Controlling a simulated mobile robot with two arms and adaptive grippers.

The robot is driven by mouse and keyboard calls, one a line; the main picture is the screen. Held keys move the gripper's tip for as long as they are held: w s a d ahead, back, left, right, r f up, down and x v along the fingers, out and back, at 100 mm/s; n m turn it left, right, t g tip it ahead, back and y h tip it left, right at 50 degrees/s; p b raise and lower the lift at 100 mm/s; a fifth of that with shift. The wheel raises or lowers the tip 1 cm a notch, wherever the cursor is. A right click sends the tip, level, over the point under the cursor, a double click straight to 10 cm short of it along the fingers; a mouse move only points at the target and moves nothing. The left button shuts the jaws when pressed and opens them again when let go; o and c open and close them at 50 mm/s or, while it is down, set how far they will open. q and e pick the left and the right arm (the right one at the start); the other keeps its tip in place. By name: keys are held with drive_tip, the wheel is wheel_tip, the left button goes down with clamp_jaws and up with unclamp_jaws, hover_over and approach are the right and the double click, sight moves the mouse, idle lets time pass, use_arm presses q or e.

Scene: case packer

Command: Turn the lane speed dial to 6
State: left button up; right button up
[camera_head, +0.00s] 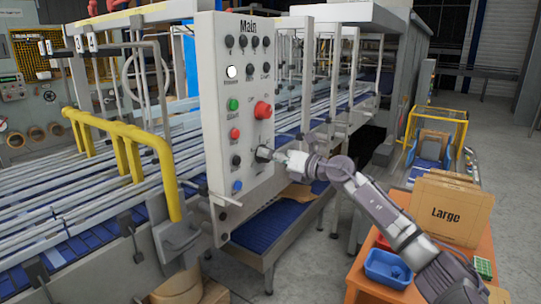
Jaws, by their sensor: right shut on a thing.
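The tall pale control panel (225,130) marked "Main" stands in the middle of the head view. It carries several dark knobs, a green button (233,104), a large red button (262,110), a smaller red button (235,134) and a blue button (237,186). My right gripper (271,155) is at the panel's lower right, shut on a dark dial (263,154). The dial's pointer and scale are too small and too covered to read. My left gripper is not in view.
Conveyor lanes (90,200) with yellow guard rails (125,150) run left of the panel and behind it. At the right, an orange table (365,270) bears a "Large" carton (450,210) and a blue bin (388,268). Grey floor (505,155) is open at the far right.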

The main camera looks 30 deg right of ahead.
drive_tip(key=shift+d+r, duration=0.1)
drive_tip(key=o, duration=1.1)
drive_tip(key=shift+o, duration=0.2)
drive_tip(key=shift+s, duration=0.1)
drive_tip(key=v, duration=1.2)
drive_tip(key=shift+d, duration=0.1)
